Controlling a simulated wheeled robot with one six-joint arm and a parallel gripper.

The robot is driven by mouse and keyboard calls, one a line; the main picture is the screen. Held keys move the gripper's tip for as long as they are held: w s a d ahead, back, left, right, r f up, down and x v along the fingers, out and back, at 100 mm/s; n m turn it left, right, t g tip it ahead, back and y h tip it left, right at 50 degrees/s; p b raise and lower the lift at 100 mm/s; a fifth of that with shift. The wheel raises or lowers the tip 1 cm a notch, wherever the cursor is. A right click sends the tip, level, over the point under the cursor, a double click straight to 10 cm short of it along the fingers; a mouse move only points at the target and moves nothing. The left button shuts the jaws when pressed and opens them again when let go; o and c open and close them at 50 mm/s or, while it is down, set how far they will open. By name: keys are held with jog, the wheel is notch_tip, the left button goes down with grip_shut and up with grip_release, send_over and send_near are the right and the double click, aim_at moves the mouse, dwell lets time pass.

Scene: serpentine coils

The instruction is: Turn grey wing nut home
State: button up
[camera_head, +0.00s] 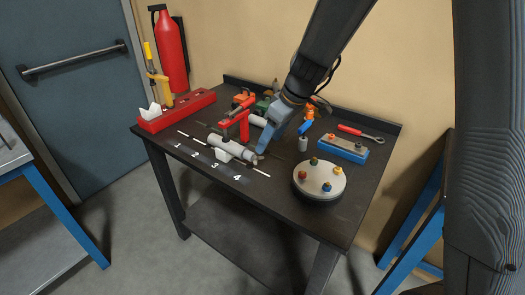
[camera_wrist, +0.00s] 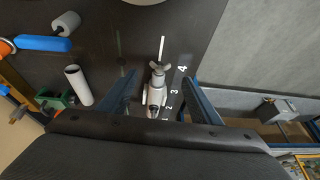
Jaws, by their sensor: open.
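The grey wing nut (camera_wrist: 159,66) sits at the end of a pale grey cylinder-shaped fitting (camera_wrist: 155,95) in the wrist view. In the head view the fitting (camera_head: 228,148) lies on the dark bench, and the wing nut (camera_head: 256,159) is small at its right end. My gripper (camera_wrist: 162,77) is open, with one blue finger on each side of the wing nut and fitting in the picture. I see no contact, and the height gap is hard to judge. In the head view my gripper (camera_head: 264,148) is just above the wing nut, partly covering the area behind.
A red clamp-like tool (camera_head: 238,118) stands just behind the fitting. A round plate with coloured knobs (camera_head: 319,184) is to the right, with a blue block (camera_head: 342,151) behind it. A red rack (camera_head: 176,111) stands at left. The bench front is clear.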

aim_at(259, 160)
jog(key=shift+p+x, duration=0.8)
jog(key=shift+x, duration=2.95)
jog(key=c, duration=1.1)
